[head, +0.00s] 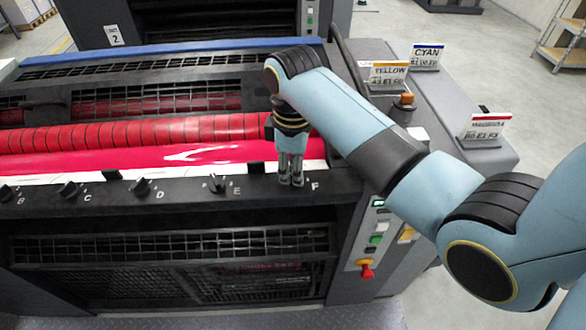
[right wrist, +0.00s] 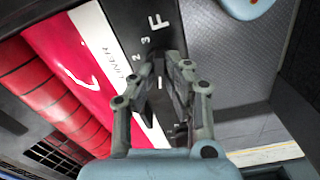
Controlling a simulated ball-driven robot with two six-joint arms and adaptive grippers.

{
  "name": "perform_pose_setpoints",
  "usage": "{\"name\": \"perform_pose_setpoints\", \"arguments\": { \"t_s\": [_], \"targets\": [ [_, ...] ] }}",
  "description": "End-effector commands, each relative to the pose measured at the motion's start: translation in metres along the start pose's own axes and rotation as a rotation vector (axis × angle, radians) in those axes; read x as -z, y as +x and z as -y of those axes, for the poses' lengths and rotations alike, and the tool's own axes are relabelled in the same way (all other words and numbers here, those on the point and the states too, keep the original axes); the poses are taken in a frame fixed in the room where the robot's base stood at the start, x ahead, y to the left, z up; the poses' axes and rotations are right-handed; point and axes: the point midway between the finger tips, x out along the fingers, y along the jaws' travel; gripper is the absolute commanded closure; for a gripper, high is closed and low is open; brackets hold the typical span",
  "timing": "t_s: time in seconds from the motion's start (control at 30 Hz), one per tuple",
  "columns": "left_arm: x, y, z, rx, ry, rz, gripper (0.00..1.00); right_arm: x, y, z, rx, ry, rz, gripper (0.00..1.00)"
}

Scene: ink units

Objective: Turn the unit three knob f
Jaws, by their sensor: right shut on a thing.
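My right gripper (head: 291,183) points down at the right end of the black ledge (head: 258,191), just left of the white letter F. Its fingers are closed around knob f, which they hide in the head view. In the right wrist view the gripper (right wrist: 166,68) shows from behind, its fingers close together on the ledge below the large F and small digits. The knob is mostly hidden between them, so I cannot read its angle. Knob e (head: 216,183) stands free to the left. My left gripper is not in view.
More black knobs line the ledge, including knob d (head: 140,187) and knob c (head: 68,189). Behind them is a magenta roller (head: 130,160). Colour cards stand on the side top, including a yellow-banded card (head: 388,75). A red knob (head: 367,270) sits on the side panel.

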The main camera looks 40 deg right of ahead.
Motion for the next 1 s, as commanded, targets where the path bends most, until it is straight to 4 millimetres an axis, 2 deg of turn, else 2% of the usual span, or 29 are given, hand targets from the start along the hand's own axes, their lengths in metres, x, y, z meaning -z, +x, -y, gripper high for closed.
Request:
{"name": "perform_pose_setpoints", "arguments": {
  "t_s": [0.07, 0.1, 0.27, 0.57, 1.0],
  "targets": [
    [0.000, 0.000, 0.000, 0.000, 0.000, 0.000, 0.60, 0.001, -0.001, -0.001, -0.004, -0.001, -0.003, 1.00],
    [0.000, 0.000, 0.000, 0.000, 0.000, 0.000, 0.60, 0.001, -0.001, -0.001, -0.003, -0.001, -0.003, 0.86],
    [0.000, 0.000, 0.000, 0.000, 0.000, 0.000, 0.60, 0.001, -0.001, -0.001, -0.002, -0.001, -0.002, 0.66],
    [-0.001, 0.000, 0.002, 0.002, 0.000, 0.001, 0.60, 0.001, -0.004, -0.001, -0.002, 0.000, -0.002, 0.66],
    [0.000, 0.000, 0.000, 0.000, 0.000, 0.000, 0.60, 0.001, -0.069, -0.001, -0.003, -0.001, -0.004, 0.66]
  ]
}}
